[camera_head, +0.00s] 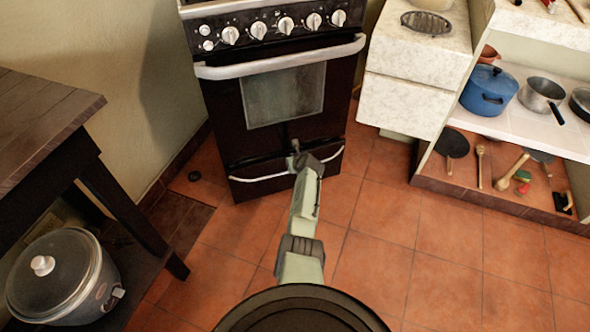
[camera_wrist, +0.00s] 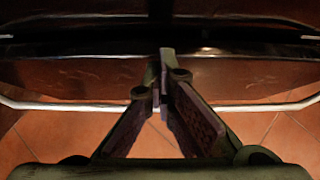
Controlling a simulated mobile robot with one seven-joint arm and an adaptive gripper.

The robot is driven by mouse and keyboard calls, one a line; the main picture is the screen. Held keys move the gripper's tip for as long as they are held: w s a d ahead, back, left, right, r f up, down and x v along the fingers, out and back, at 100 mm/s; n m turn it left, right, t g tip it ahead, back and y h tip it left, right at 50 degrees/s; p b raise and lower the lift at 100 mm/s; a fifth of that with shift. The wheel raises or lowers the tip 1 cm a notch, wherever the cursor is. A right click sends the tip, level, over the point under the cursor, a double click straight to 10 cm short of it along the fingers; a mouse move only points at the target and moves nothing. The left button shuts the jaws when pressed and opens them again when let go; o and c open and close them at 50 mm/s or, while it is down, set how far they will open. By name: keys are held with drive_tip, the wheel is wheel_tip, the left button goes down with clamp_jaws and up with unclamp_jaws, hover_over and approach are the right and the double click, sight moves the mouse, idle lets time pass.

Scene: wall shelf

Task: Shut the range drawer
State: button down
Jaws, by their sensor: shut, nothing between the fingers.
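The range (camera_head: 285,90) is a dark stove with a light oven handle, a glass window and a row of knobs. Its drawer (camera_head: 250,188) is the dark panel at the bottom, with a thin light handle bar (camera_head: 258,178). My gripper (camera_head: 293,150) is at the middle of the drawer's upper edge, partly hidden by my wrist. In the wrist view, the closed fingers (camera_wrist: 162,85) point at the dark drawer front (camera_wrist: 80,78), over the handle bar (camera_wrist: 60,105). The fingers hold nothing. I cannot tell whether they touch the drawer, or how far it stands out.
A dark wooden table (camera_head: 45,120) stands at the left, with a lidded cooker (camera_head: 60,275) below. At the right are a pale cabinet (camera_head: 405,100) and shelves with a blue pot (camera_head: 488,90) and utensils. The tiled floor (camera_head: 400,260) at lower right is clear.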

drive_tip(key=shift+w+a+f, duration=0.15)
drive_tip(key=shift+w+a, duration=0.2)
drive_tip(key=shift+w, duration=0.4)
